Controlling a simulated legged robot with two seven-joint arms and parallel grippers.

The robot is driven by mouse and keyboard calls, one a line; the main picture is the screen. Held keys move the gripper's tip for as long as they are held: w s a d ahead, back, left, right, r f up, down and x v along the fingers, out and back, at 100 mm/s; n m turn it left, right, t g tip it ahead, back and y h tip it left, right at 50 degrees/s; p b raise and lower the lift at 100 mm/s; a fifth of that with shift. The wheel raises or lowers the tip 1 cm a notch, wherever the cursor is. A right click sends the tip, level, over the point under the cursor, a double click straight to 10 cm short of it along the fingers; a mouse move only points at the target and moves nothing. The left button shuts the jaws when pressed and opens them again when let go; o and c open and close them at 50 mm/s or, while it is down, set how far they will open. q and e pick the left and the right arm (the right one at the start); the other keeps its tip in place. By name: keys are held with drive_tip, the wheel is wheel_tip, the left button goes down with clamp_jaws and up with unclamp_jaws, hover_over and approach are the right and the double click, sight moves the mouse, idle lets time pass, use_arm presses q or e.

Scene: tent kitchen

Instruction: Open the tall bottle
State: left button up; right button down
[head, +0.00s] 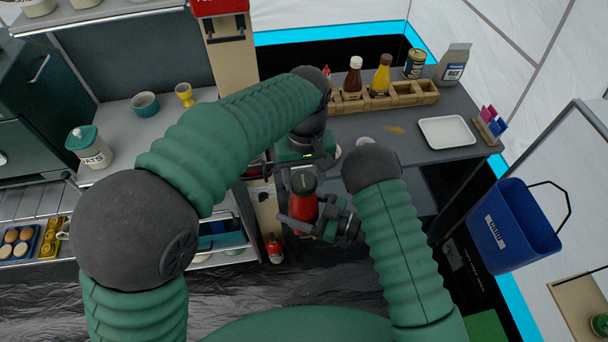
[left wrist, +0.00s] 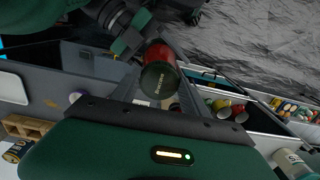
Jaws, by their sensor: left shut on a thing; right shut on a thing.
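The tall bottle, red with a dark green cap (head: 303,182), stands roughly upright in the air in front of me; its red body (head: 304,208) shows below the cap. My right gripper (head: 306,217) is shut around the red body. My left gripper (head: 303,172) is above it, shut on the cap; its fingers are mostly hidden in the head view. In the left wrist view the cap (left wrist: 158,80) lies between my left fingers (left wrist: 160,92), with the red body (left wrist: 161,54) behind it and my right gripper (left wrist: 132,38) beside it. The cap is still on the bottle.
A grey counter (head: 440,182) at the right bears a wooden rack (head: 408,98) with sauce bottles and a white tray (head: 447,132). A blue bin (head: 512,228) hangs at the right. A red bottle (head: 274,249) stands low behind, near the shelves. A left counter holds cups and a jar (head: 90,148).

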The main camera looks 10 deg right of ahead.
use_arm(q)
drive_tip(key=shift+w+a+r, duration=0.1)
drive_tip(key=shift+w, duration=0.05)
drive_tip(key=o, duration=1.5)
drive_tip(key=shift+o, duration=0.2)
